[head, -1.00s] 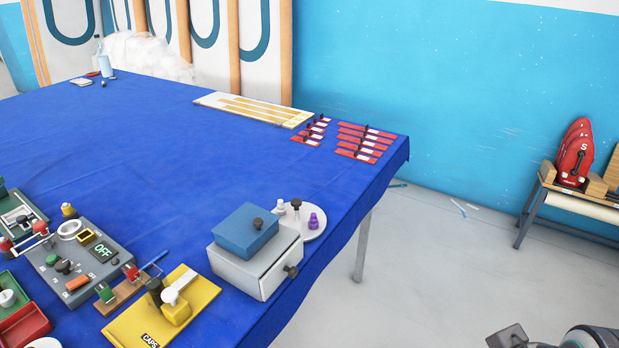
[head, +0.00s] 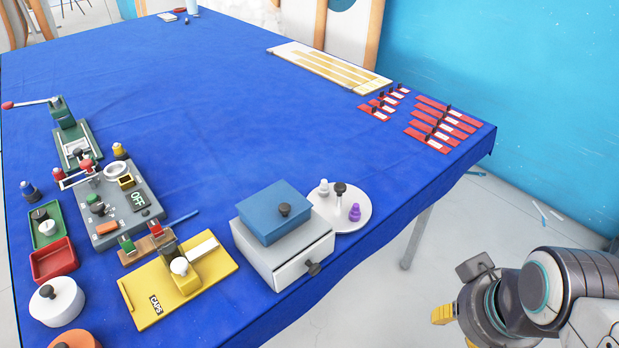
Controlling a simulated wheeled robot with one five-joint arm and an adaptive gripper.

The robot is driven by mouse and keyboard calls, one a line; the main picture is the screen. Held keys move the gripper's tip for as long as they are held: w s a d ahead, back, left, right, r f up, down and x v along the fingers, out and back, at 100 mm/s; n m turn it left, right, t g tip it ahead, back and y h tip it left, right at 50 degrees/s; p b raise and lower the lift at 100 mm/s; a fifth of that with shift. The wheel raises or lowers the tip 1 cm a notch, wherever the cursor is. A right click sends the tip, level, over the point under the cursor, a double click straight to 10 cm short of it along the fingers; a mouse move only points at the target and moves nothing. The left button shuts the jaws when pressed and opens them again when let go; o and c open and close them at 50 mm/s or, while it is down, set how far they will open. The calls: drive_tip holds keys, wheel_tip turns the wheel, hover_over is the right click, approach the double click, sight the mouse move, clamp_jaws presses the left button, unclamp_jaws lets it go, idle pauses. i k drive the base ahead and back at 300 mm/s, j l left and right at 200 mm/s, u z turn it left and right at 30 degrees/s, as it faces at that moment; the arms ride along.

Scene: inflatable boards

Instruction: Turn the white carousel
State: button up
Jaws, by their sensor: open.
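The white carousel (head: 352,219) is a round flat disc on the blue table, close behind and right of a white drawer box. A dark knob (head: 340,190) stands on it. A white piece (head: 323,187) stands at its left and a purple piece (head: 355,212) at its lower right. The box hides part of its near left edge. My gripper (head: 452,318) shows only in part at the lower right, off the table's edge and well apart from the carousel. Its yellow fingertips are open, and I see nothing between them.
The white drawer box (head: 285,250) with a blue box (head: 273,211) on top stands beside the carousel. A yellow press board (head: 147,302) and a grey OFF panel (head: 118,205) lie left. Red strips (head: 440,125) lie at the right corner. The table's middle is clear.

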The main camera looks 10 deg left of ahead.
sight(335, 208)
drive_tip(key=i+u, duration=0.15)
drive_tip(key=u, duration=0.35)
drive_tip(key=i+l+u, duration=0.1)
drive_tip(key=u, duration=0.4)
drive_tip(key=i+l+u, duration=0.15)
drive_tip(key=u, duration=0.35)
drive_tip(key=l+u, duration=0.25)
drive_tip(key=u, duration=0.3)
drive_tip(key=i+l+u, duration=0.1)
drive_tip(key=u, duration=0.4)
drive_tip(key=l+u, duration=0.35)
drive_tip(key=u, duration=0.15)
drive_tip(key=l+u, duration=0.2)
drive_tip(key=u, duration=0.3)
drive_tip(key=k+l+u, duration=0.15)
drive_tip(key=u, duration=0.35)
